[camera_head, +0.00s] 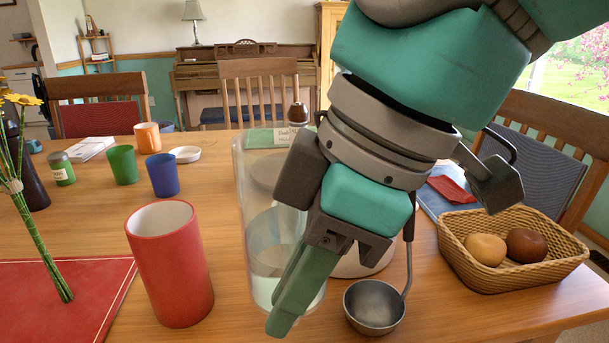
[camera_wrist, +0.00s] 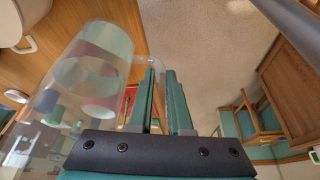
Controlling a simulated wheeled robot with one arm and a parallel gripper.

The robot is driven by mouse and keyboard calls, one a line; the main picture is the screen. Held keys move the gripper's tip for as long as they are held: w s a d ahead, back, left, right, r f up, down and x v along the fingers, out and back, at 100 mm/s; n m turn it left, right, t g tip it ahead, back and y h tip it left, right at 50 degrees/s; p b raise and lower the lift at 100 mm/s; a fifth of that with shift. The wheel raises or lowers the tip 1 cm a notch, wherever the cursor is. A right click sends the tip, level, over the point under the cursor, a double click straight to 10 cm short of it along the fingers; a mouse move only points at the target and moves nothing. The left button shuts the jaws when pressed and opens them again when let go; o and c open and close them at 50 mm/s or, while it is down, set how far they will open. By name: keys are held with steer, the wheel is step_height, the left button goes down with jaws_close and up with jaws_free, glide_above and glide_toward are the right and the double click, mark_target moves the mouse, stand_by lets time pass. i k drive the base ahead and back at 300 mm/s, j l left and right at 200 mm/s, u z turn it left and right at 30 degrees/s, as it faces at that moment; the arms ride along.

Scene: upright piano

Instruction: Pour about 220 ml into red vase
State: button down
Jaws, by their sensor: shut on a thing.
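The red vase (camera_head: 170,268) stands upright and open-topped on the table, left of my gripper (camera_head: 290,290). A tall clear jug (camera_head: 248,210) with some clear liquid in its lower part is close beside my fingers. In the wrist view the jug (camera_wrist: 75,65) is left of the fingers, and its clear handle runs in between the fingertips (camera_wrist: 163,75). My gripper is shut on this handle. The jug looks about upright; I cannot tell whether its base touches the table. The vase's inside bottom is hidden.
A metal ladle (camera_head: 375,308) and a partly hidden white vessel (camera_head: 362,262) are right of my gripper. A wicker basket (camera_head: 510,262) holds two round items. Green (camera_head: 123,165), blue (camera_head: 162,175) and orange (camera_head: 147,138) cups stand behind the vase. Yellow flowers (camera_head: 40,225) rise at left.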

mark_target(165, 238)
steer(key=k, duration=1.4)
